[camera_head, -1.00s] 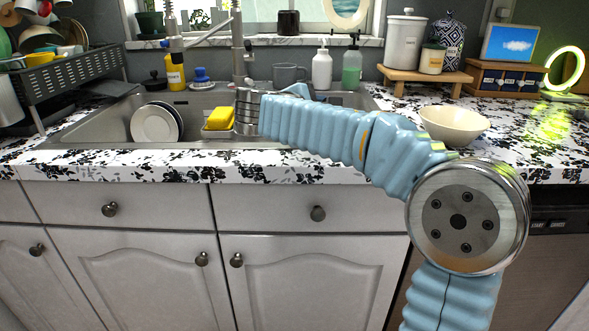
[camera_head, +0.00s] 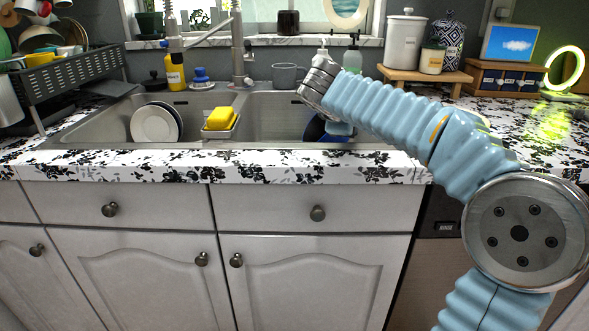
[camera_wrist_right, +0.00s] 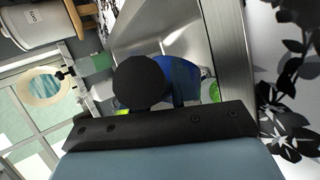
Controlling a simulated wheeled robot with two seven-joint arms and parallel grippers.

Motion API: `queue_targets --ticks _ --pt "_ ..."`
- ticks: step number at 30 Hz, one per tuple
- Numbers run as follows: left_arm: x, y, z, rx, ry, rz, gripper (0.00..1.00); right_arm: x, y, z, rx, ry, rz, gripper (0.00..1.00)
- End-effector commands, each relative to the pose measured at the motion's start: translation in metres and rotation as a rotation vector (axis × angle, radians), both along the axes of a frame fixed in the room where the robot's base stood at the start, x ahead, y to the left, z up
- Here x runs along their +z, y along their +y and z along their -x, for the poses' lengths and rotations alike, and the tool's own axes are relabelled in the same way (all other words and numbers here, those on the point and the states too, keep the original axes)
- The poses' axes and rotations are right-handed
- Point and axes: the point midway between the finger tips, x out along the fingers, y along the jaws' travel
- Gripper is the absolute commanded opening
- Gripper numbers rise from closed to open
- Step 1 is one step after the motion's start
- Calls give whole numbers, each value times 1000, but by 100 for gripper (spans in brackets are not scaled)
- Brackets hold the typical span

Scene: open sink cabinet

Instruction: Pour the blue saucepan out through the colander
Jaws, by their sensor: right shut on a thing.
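The blue saucepan (camera_head: 314,130) is low in the right sink basin in the head view, mostly hidden behind my right arm. In the right wrist view its blue side (camera_wrist_right: 180,75) shows behind a dark round end (camera_wrist_right: 139,82), which seems to be its handle. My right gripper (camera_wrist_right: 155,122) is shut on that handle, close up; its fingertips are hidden. In the head view my arm covers the gripper. Small bright green patches (camera_wrist_right: 213,90) show beside the pan; I cannot tell what they are. I cannot make out a colander. My left gripper is not in view.
A yellow sponge (camera_head: 222,116) in a holder sits on the sink divider. A white plate (camera_head: 155,124) leans in the left basin. The faucet (camera_head: 240,50), a grey mug (camera_head: 289,75) and soap bottles stand behind. The front counter edge (camera_head: 130,167) is clear.

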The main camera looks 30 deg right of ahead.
Motion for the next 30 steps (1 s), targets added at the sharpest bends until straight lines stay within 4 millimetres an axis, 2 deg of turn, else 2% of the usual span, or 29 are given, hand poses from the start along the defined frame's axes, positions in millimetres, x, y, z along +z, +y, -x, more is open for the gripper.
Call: queue_targets --ticks 11,18,25,30 --pt "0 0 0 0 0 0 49 -6 -49 19 -6 -138 -338 0" --pt "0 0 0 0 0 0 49 24 -71 28 -4 -201 -489 0" --pt "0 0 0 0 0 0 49 45 -91 35 -4 -255 -634 0" --pt "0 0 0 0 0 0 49 48 -100 39 -1 -289 -726 0"
